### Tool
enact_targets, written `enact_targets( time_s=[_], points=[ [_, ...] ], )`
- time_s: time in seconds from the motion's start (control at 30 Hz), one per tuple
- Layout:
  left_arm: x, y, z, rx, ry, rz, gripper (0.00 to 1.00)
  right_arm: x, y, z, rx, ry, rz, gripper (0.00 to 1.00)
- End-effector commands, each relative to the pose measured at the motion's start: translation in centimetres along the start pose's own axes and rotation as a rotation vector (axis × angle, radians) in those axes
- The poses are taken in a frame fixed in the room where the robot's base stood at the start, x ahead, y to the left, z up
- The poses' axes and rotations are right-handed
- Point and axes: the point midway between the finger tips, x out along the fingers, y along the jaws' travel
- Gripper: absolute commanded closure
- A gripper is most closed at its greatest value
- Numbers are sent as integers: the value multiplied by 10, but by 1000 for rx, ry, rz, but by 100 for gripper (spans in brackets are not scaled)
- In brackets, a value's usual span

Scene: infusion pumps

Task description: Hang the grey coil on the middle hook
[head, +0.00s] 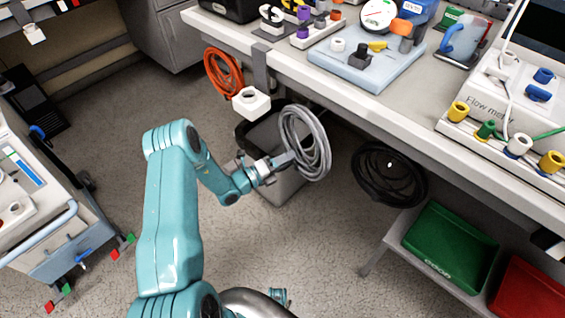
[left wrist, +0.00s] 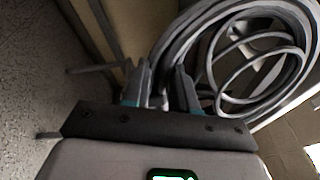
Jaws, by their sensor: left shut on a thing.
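The grey coil (head: 323,151) is in the air in front of the bench's front edge, right of centre in the head view. My left gripper (head: 286,160) is shut on the coil's left side. In the left wrist view the coil (left wrist: 171,42) fills the upper right, and a strand of it runs between the fingers of my left gripper (left wrist: 160,80). An orange coil (head: 211,72) hangs under the bench to the left, and a black coil (head: 364,180) hangs to the right. I cannot clearly make out the middle hook between them. My right gripper is not in view.
A white block (head: 251,102) sticks out below the bench (head: 350,82), left of the grey coil. A grey bin (head: 284,188) stands on the floor behind my gripper. Green (head: 450,247) and red (head: 527,292) trays lie on a low shelf. A cart (head: 70,258) stands left.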

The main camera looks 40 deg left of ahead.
Motion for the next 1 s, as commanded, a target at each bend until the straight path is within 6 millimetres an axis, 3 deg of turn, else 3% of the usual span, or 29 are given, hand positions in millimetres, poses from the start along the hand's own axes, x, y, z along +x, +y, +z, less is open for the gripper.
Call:
enact_targets(
  time_s=[1.0],
  points=[
    [66, 14, 16, 2, 3, -3, 100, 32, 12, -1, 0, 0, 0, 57]
  ],
)
